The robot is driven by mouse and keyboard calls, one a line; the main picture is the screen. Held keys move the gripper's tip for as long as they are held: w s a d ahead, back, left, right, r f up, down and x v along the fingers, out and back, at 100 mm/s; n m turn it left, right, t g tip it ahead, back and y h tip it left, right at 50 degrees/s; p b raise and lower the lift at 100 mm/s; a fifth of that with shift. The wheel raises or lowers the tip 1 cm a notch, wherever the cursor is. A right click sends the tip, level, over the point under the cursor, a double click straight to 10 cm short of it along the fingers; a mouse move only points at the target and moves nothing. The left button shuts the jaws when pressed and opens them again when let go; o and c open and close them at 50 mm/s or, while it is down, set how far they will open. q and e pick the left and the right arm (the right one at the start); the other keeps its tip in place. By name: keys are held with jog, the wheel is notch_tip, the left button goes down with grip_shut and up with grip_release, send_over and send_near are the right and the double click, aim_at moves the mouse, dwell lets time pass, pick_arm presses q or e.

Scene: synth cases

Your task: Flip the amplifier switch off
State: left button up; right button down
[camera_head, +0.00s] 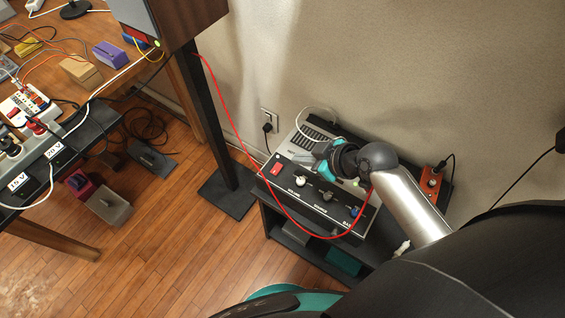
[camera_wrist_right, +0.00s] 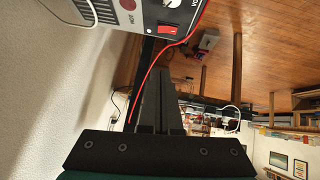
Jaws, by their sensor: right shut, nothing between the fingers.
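The amplifier (camera_head: 319,199) has a black sloped front panel with knobs and stands on a small dark stand by the wall. Its red rocker switch (camera_head: 276,169) is at the panel's left end. In the right wrist view the red switch (camera_wrist_right: 168,30) shows at the top, beside a white knob. My right gripper (camera_head: 321,165) is over the amplifier, to the right of the switch and apart from it. In the wrist view its dark fingers (camera_wrist_right: 158,73) are together and empty, below the switch in the picture. I cannot tell the rocker's position. My left gripper is not in view.
A red cable (camera_head: 246,148) loops down across the amplifier's front. A speaker (camera_head: 168,20) on a black stand (camera_head: 229,196) is to the left. An orange box (camera_head: 431,182) sits at the right. A cluttered wooden workbench (camera_head: 83,43) fills the upper left.

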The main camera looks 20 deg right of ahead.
jog(key=b, duration=0.3)
send_over(276, 165)
jog(key=s+d, duration=0.1)
jog(key=s, duration=0.2)
jog(key=f, duration=0.6)
jog(key=shift+w, duration=0.2)
jog(key=f, duration=0.1)
jog(key=f+b, duration=0.1)
jog(key=f, duration=0.1)
jog(key=shift+w+d+f, duration=0.1)
jog(key=shift+w+f, duration=0.05)
jog(key=shift+w, duration=0.2)
jog(key=shift+f, duration=0.45)
jog(key=shift+w+d+f+b, duration=0.1)
jog(key=shift+d+f+b, duration=0.1)
jog(key=shift+f+b, duration=0.25)
jog(key=shift+a+r, duration=0.1)
jog(key=shift+s+a+r+p, duration=0.15)
jog(key=shift+s+a+p, duration=0.45)
jog(key=shift+a+p, duration=0.05)
